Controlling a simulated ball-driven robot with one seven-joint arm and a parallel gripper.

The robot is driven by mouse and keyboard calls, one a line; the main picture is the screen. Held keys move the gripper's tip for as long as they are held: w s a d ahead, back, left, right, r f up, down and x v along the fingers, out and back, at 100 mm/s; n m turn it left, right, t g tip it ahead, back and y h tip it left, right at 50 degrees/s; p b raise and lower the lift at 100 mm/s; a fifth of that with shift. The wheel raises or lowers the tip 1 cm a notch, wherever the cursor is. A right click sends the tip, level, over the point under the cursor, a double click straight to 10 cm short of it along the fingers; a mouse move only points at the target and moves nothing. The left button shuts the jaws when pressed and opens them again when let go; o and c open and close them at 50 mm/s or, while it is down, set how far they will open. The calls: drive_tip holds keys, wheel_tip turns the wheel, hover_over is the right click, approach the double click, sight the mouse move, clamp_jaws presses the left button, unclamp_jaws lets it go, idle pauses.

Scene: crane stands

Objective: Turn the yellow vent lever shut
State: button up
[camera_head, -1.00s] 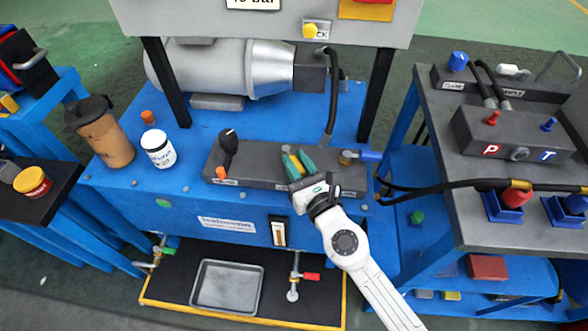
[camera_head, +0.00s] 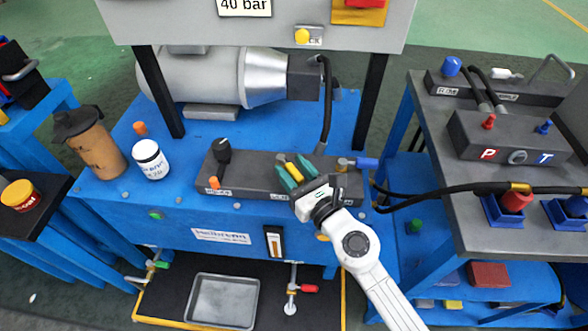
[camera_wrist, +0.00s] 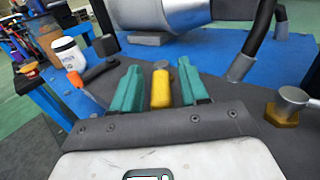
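The yellow vent lever (camera_head: 293,171) stands on the dark valve block (camera_head: 252,177) on the blue bench. In the wrist view the lever (camera_wrist: 161,88) shows upright between the two teal fingers of my gripper (camera_wrist: 161,92). A narrow gap shows on each side of it, so my gripper is open around the lever. In the head view my gripper (camera_head: 296,173) reaches over the block's front edge from the lower right. The lever's foot is hidden behind the gripper's dark front plate in the wrist view.
A black-knobbed handle (camera_head: 222,150) stands left on the block. A blue-handled valve (camera_head: 362,163) is at its right end. A black hose (camera_head: 327,105) rises behind. The grey panel (camera_head: 260,30) overhangs the bench.

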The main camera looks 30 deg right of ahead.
drive_tip(key=s+b, duration=0.2)
drive_tip(key=s, duration=0.9)
drive_tip(key=shift+d+b, duration=0.2)
drive_tip(key=shift+b, duration=0.2)
drive_tip(key=shift+w, duration=0.1)
